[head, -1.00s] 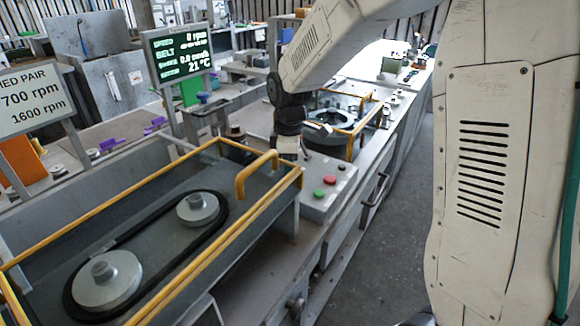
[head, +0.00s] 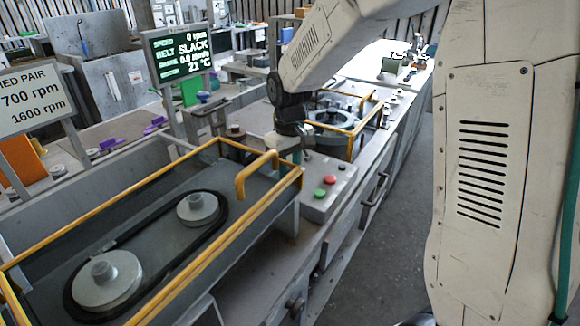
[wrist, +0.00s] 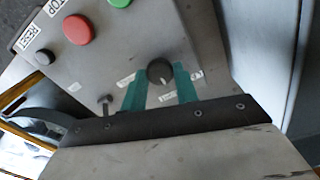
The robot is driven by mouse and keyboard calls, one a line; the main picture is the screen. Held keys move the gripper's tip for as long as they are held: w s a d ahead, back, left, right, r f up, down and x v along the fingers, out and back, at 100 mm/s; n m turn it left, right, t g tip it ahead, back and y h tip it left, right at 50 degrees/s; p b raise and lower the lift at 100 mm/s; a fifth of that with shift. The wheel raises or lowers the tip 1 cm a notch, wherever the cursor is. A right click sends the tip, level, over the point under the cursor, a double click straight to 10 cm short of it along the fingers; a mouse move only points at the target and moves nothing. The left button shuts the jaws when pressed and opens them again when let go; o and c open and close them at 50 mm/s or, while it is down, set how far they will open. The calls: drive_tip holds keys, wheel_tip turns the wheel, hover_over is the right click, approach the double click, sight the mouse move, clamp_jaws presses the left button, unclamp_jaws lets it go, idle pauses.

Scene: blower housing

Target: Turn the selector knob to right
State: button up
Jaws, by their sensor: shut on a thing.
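The selector knob (wrist: 157,70) is a dark round knob with a pale pointer line, on the sloped grey control box (wrist: 150,35). In the wrist view the line points toward the lower edge of the picture, slightly right. My gripper (wrist: 160,73) has one teal finger on each side of the knob and is shut on it. In the head view my gripper (head: 298,154) is over the far end of the box, and the knob is hidden there. Small white labels lie left and right of the knob; I cannot read them.
A red button (head: 319,193), a green button (head: 330,180) and a small black button sit on the same box. A short metal toggle (wrist: 105,100) stands close to the left finger. Yellow guard rails (head: 258,175) surround the belt and pulleys (head: 104,283). The screen (head: 180,53) reads BELT SLACK.

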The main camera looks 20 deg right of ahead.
drive_tip(key=shift+w+r+m, duration=0.1)
drive_tip(key=shift+w+m, duration=0.05)
drive_tip(key=shift+m, duration=0.95)
drive_tip(key=o, duration=1)
wheel_tip(320, 180, up, 7)
drive_tip(key=shift+r, duration=0.35)
